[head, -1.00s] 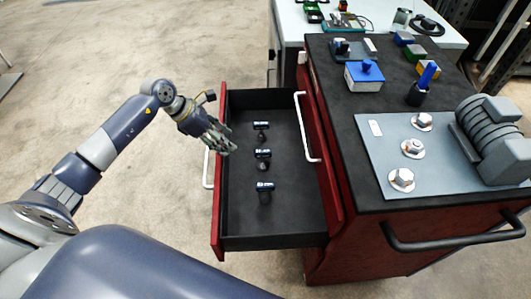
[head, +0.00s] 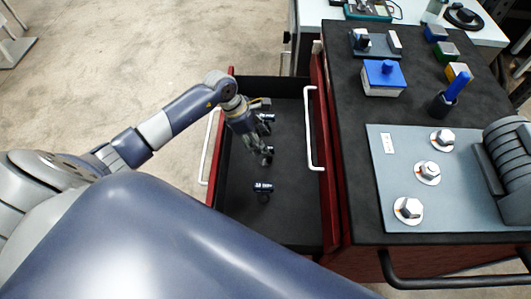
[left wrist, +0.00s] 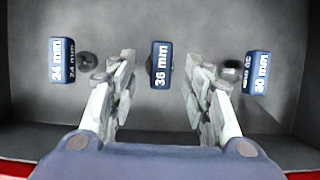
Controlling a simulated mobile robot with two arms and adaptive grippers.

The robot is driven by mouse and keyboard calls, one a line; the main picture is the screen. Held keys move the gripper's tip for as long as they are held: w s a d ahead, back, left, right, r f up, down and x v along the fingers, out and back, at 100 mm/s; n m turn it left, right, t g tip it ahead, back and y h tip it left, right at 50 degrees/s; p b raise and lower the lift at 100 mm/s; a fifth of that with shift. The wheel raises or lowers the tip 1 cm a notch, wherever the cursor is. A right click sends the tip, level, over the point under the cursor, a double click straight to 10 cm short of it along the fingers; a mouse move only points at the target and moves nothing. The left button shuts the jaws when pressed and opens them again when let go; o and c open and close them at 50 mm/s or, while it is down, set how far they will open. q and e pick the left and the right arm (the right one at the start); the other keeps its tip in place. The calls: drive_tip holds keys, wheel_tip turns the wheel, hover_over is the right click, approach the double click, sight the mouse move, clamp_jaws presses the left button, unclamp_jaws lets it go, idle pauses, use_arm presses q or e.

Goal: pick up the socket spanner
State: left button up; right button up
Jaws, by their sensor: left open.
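Three dark socket spanners with blue size labels lie in a row in the open drawer. In the left wrist view the middle one (left wrist: 161,64) reads 36 mm, the left one (left wrist: 63,60) reads 24 mm and the right one (left wrist: 256,73) reads 30 mm. In the head view the near one (head: 263,188) is clear; the far one (head: 266,118) and middle one (head: 267,152) are partly hidden by my left gripper (head: 262,155). That gripper is open over the drawer. In the wrist view its fingers (left wrist: 161,80) appear on either side of the 36 mm socket, with no grip on it.
The red-sided drawer (head: 285,225) is pulled out of the red cabinet, with white handles (head: 311,130) beside it. The black cabinet top (head: 350,150) carries a grey plate (head: 390,200) with several bolts, a blue-topped box (head: 384,75) and a blue-handled tool (head: 456,88).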

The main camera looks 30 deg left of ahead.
use_arm(q)
hover_over(266, 160)
drive_tip(key=f, duration=0.4)
drive_tip(key=shift+w+a+f+p, duration=0.3)
drive_tip(key=shift+w+a+p, duration=0.05)
drive_tip(key=shift+w+p, duration=0.05)
drive_tip(key=shift+c, duration=0.6)
drive_tip(key=c, duration=0.9)
clamp_jaws()
use_arm(e)
drive_tip(key=shift+w+a+r, duration=0.1)
drive_tip(key=shift+w+r, duration=0.15)
drive_tip(key=shift+w, duration=0.25)
drive_tip(key=shift+w+a+r, duration=0.1)
drive_tip(key=shift+w+r, duration=0.15)
drive_tip(key=shift+w, duration=0.2)
